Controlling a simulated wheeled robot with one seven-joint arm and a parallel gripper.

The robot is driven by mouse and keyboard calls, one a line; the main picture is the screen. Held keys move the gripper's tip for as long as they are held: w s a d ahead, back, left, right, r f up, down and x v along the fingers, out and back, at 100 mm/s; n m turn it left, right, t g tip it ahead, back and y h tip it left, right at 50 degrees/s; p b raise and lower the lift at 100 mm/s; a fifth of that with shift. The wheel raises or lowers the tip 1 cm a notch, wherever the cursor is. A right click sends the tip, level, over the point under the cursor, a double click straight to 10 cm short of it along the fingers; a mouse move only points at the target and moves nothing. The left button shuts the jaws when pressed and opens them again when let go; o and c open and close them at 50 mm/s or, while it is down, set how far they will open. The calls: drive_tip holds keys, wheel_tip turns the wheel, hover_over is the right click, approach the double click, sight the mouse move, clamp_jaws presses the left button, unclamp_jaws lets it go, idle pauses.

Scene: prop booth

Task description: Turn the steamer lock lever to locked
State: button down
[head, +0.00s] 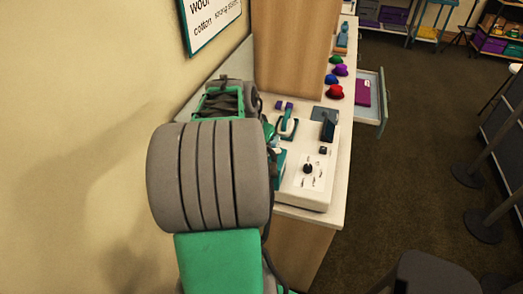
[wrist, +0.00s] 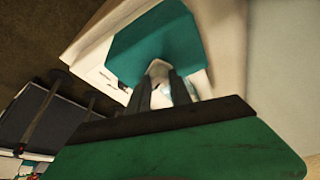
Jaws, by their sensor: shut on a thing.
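The steamer (head: 318,190) is a white box on the counter, with a black knob and small marks on its top panel. In the wrist view, my gripper (wrist: 160,84) has its two dark fingers closed around a pale piece, which I take to be the lock lever (wrist: 158,68). It lies against a teal block (wrist: 155,40) at the steamer's side. The fingers hide much of the lever, so its angle and any lock marking cannot be read. In the head view my own arm covers most of the gripper, at the steamer's left side.
A wooden panel (head: 292,45) rises behind the steamer. Red (head: 335,92) and purple caps lie farther back on the counter, beside an open drawer (head: 372,100) at right. The wall is close on the left.

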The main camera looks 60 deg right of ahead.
drive_tip(key=n+b, duration=0.1)
drive_tip(key=n, duration=0.1)
drive_tip(key=n+t+b, duration=0.1)
drive_tip(key=n, duration=0.1)
drive_tip(key=n+t+b, duration=0.1)
drive_tip(key=n, duration=0.1)
drive_tip(key=shift+s+f+n, duration=0.1)
drive_tip(key=shift+s+n, duration=0.15)
drive_tip(key=shift+n, duration=0.05)
drive_tip(key=n+t+y, duration=0.1)
drive_tip(key=n, duration=0.2)
drive_tip(key=n+t+y+b, duration=0.1)
drive_tip(key=n, duration=0.2)
drive_tip(key=shift+d, duration=0.1)
idle(0.3)
drive_tip(key=c, duration=1.2)
unclamp_jaws()
drive_tip(key=v, duration=0.8)
drive_tip(key=shift+s, duration=0.15)
